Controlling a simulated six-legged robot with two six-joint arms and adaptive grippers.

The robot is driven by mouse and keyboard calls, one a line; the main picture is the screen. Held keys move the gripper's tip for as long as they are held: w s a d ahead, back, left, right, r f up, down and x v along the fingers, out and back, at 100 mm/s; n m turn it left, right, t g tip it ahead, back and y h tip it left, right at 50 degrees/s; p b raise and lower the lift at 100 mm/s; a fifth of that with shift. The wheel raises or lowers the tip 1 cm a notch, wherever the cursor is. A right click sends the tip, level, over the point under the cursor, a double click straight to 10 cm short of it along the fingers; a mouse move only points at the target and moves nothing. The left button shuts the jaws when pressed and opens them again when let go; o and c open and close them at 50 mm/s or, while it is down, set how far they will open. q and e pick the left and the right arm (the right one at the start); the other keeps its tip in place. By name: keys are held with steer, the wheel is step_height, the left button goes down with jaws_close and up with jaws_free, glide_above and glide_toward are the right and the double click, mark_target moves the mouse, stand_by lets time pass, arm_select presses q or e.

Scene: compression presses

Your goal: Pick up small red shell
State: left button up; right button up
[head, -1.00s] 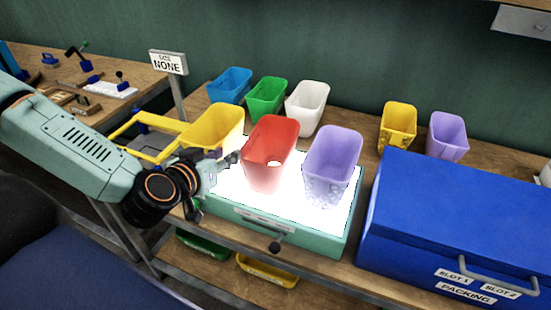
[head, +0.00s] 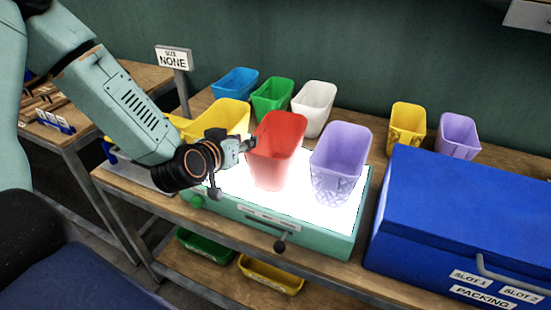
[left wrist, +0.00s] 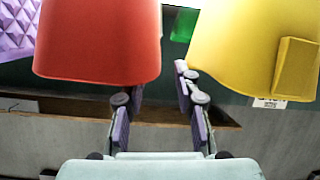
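The red shell (head: 277,150) is an open, tapered cup standing upright on the bright light panel (head: 225,183). My left gripper (head: 247,147) is at the left side of the red shell, close to its wall; contact cannot be told. In the left wrist view the red shell (left wrist: 98,40) fills the upper left. The two fingers of the left gripper (left wrist: 160,88) are spread apart with nothing between them. One finger is just below the red shell's edge, the other in the gap beside the yellow shell (left wrist: 245,50). My right gripper is not in view.
A purple shell (head: 340,158) stands right of the red one on the panel. A yellow shell (head: 228,115) is behind my gripper. Blue (head: 236,84), green (head: 272,95) and white (head: 314,108) shells stand behind. A large blue packing box (head: 460,220) is at right.

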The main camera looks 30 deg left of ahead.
arm_select(q)
steer(key=b+x, duration=0.1)
steer(key=x, duration=0.2)
steer(key=shift+w+d+f, duration=0.1)
steer(key=shift+w+f, duration=0.15)
steer(key=shift+w, duration=0.1)
steer(key=shift+w+d, duration=0.15)
steer(key=shift+w, duration=0.2)
steer(key=shift+a, duration=0.3)
steer(key=shift+c, duration=0.2)
steer(key=shift+d, duration=0.25)
steer(key=c, duration=0.6)
steer(key=shift+a, duration=0.15)
jaws_close()
